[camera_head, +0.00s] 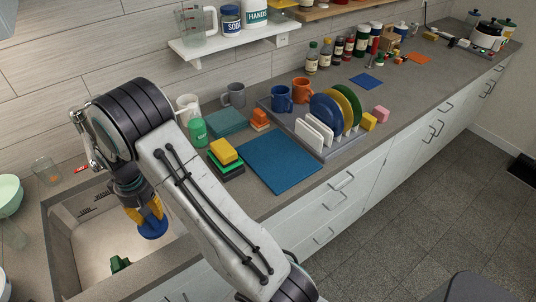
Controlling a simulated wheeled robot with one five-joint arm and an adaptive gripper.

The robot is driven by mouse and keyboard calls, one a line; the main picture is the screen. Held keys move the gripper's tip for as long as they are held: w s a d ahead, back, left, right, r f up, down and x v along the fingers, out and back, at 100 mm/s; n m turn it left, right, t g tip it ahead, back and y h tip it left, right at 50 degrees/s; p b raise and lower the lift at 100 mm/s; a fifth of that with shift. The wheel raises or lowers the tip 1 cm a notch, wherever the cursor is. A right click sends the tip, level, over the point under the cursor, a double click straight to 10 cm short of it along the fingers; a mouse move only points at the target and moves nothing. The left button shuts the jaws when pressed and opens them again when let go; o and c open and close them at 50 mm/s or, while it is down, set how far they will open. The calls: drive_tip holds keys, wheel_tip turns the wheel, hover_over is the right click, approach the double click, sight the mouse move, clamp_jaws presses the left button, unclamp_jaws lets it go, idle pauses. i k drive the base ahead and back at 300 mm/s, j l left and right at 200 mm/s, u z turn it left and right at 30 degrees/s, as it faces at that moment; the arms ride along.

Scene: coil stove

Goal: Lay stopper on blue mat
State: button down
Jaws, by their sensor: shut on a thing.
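My gripper (146,212) hangs over the sink at the lower left, with its fingers pointing down. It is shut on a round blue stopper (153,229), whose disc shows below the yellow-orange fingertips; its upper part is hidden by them. The large blue mat (278,163) lies flat on the counter to the right of the sink, in front of the dish rack. Its visible surface is bare. My arm crosses the picture between the sink and the mat.
Stacked sponges (225,157) sit left of the mat. A dish rack (333,150) with plates stands along its right side. The sink (95,235) holds a small green object (119,263). A green bottle (197,133) and mugs stand behind. A smaller blue cloth (366,80) lies farther back.

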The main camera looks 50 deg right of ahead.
sight(289, 157)
drive_tip(key=k+l+u, duration=0.55)
drive_tip(key=u, duration=0.15)
drive_tip(key=k+l+u, duration=0.15)
drive_tip(key=k+u, duration=0.25)
drive_tip(key=k+l+u, duration=0.1)
drive_tip(key=l+u, duration=0.25)
drive_tip(key=k+l+u, duration=0.15)
drive_tip(key=l+u, duration=0.25)
drive_tip(key=k+l+u, duration=0.15)
drive_tip(key=l+u, duration=0.45)
drive_tip(key=l, duration=0.15)
